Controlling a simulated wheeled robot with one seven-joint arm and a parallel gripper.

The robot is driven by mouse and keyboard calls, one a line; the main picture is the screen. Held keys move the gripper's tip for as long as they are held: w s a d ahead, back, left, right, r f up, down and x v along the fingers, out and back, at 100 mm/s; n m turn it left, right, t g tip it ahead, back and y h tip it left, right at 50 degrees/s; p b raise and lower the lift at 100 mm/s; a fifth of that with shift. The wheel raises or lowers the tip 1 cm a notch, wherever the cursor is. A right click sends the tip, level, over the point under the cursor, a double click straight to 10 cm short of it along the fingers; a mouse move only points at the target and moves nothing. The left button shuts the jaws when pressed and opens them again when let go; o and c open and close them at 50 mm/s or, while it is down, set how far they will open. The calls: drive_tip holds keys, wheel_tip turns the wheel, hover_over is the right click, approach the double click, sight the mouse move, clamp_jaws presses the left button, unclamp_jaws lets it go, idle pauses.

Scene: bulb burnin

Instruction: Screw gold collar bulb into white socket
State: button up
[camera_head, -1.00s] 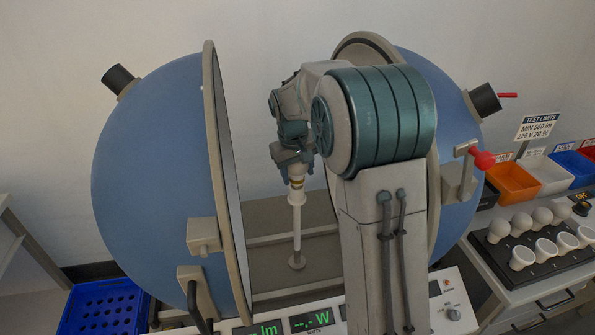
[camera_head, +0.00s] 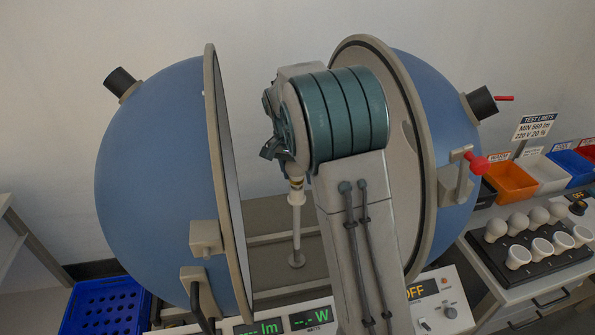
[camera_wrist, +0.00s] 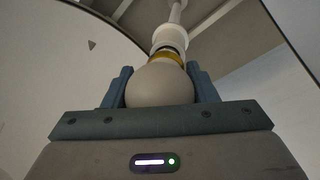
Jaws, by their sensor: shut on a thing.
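In the wrist view the bulb (camera_wrist: 160,86) sits between the two fingers of my gripper (camera_wrist: 163,86), which is shut on its round glass. Its gold collar (camera_wrist: 168,55) is at the mouth of the white socket (camera_wrist: 170,36), in line with it. I cannot tell how deep the bulb's base sits in the socket. In the head view the white socket (camera_head: 297,200) tops a thin upright post between the open sphere halves, and the gold collar (camera_head: 296,183) shows just above it. My arm hides the gripper's fingers and the glass there.
The blue sphere halves (camera_head: 160,190) stand open on both sides of my arm. A dark tray (camera_head: 495,262) of several white bulbs lies at the right, below coloured bins (camera_head: 512,182). A blue crate (camera_head: 100,308) is at the lower left. A panel with displays (camera_head: 310,319) is in front.

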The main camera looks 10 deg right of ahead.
drive_tip(key=o, duration=0.9)
drive_tip(key=shift+c, duration=0.2)
